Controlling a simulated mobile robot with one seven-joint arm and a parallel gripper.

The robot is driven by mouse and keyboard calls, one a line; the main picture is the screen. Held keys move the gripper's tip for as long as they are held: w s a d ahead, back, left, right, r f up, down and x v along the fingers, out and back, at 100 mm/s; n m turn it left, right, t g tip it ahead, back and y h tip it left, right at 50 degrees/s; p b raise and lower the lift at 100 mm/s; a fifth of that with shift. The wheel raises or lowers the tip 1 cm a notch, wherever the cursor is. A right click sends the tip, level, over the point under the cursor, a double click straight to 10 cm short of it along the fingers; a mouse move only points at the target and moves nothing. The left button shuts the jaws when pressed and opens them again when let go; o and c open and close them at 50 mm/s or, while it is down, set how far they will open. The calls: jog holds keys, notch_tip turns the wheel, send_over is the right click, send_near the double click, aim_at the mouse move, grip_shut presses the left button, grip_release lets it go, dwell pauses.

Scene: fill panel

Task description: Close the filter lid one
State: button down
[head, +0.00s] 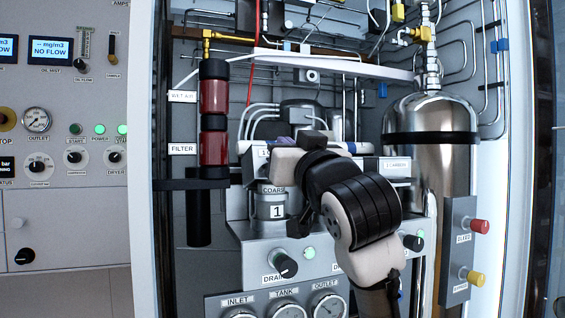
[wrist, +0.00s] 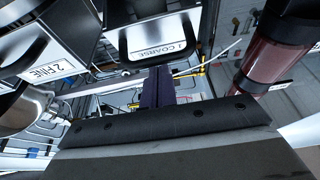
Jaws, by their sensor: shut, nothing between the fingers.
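The lid labelled "1 COARSE" (wrist: 141,33) is at the top middle of the wrist view, a pale, black-edged part with a white label. In the head view only a piece of its label (head: 261,152) shows, left of my wrist. The canister marked 1 (head: 271,210) stands below it. My gripper (wrist: 158,86) is shut and empty, its dark fingertips just below the lid's front edge in the wrist view; I cannot tell whether they touch. In the head view my own wrist hides most of the lid and the fingers, so the lid's exact angle is unclear.
The part labelled "2 FINE" (wrist: 57,72) is beside it in the wrist view. A red-and-black filter column (head: 214,125) stands left, a steel cylinder (head: 432,150) right. A drain knob (head: 285,264) and gauges (head: 288,308) sit below. Thin pipes fill the back.

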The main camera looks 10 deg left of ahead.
notch_tip(320, 180, down, 7)
jog(key=s+d+t+b, duration=0.1)
jog(key=s+b, duration=0.1)
jog(key=b, duration=0.2)
jog(key=shift+s+d+y, duration=0.2)
jog(key=shift+d+y, duration=0.05)
jog(key=shift+y, duration=0.15)
